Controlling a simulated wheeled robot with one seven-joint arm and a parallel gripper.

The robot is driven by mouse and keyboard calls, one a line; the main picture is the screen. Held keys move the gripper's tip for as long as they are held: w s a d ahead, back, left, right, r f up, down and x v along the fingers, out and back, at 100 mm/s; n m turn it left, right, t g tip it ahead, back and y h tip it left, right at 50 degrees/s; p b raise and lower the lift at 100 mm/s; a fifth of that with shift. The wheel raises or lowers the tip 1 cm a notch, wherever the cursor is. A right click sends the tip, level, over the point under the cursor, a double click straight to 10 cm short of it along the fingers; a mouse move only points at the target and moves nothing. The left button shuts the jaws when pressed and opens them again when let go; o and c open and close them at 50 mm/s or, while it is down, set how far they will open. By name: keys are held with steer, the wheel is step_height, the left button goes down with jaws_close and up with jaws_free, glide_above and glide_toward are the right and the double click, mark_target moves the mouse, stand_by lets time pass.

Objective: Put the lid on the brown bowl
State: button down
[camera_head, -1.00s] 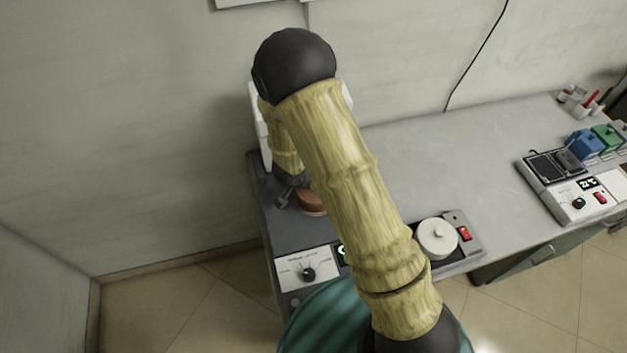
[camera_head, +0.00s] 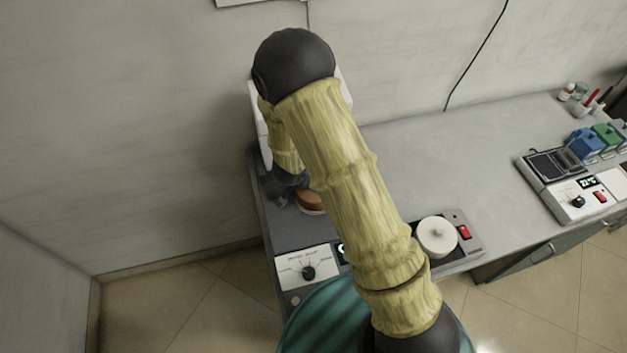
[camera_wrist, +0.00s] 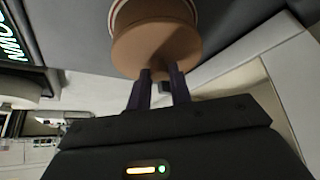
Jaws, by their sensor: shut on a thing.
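The brown bowl (camera_head: 312,202) stands on the counter's left part, partly behind my arm in the head view. In the wrist view a flat brown disc, which looks like the lid (camera_wrist: 155,48), lies just past my fingertips, with the striped rim of a round brown vessel (camera_wrist: 118,10) behind it. In the head view my gripper is a dark shape just left of the bowl. I cannot tell whether the lid touches the bowl.
A dial panel (camera_head: 307,270) is at the counter's front left. The counter's middle (camera_head: 420,160) is clear.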

steer(key=shift+f, duration=0.15)
stand_by(0.5)
steer(key=c, duration=0.7)
jaws_free()
steer(key=shift+r+p, duration=3.55)
steer(key=shift+p, duration=0.45)
